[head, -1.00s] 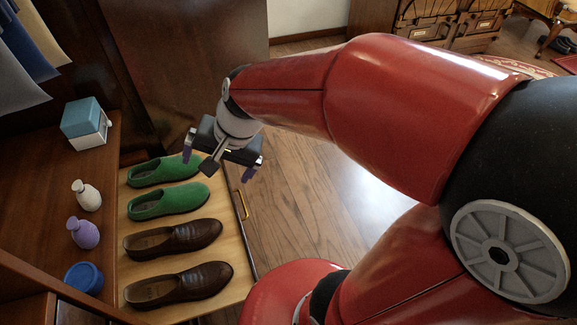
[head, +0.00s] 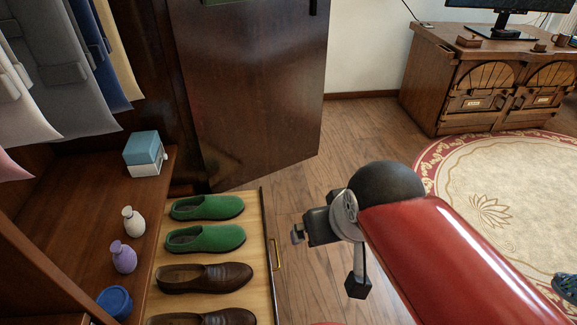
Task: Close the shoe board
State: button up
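The shoe board (head: 257,215) is a light wooden pull-out board, slid out from the armoire at the lower left of the head view. It bears a pair of green shoes (head: 206,238) and a pair of brown shoes (head: 204,278); the nearest one is cut off by the picture's edge. A brass handle (head: 278,254) sits on its dark front edge. My gripper (head: 298,234) is to the right of the board's front edge, apart from the handle in the picture. Its fingers are small and partly hidden, so their opening is unclear.
A shelf (head: 75,230) beside the board holds a blue-and-white box (head: 144,153), a white bottle (head: 133,221), a purple bottle (head: 123,257) and a blue tub (head: 114,302). An armoire door (head: 250,90) stands open behind. Wooden floor (head: 330,165) is clear right of the board.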

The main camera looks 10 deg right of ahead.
aim_at(258, 296)
jog(key=l+u, duration=0.3)
jog(key=k+l+u, duration=0.25)
jog(key=l+u, duration=0.3)
jog(key=i+j, duration=0.1)
jog(key=i+j+u, duration=0.15)
jog(key=j, duration=0.2)
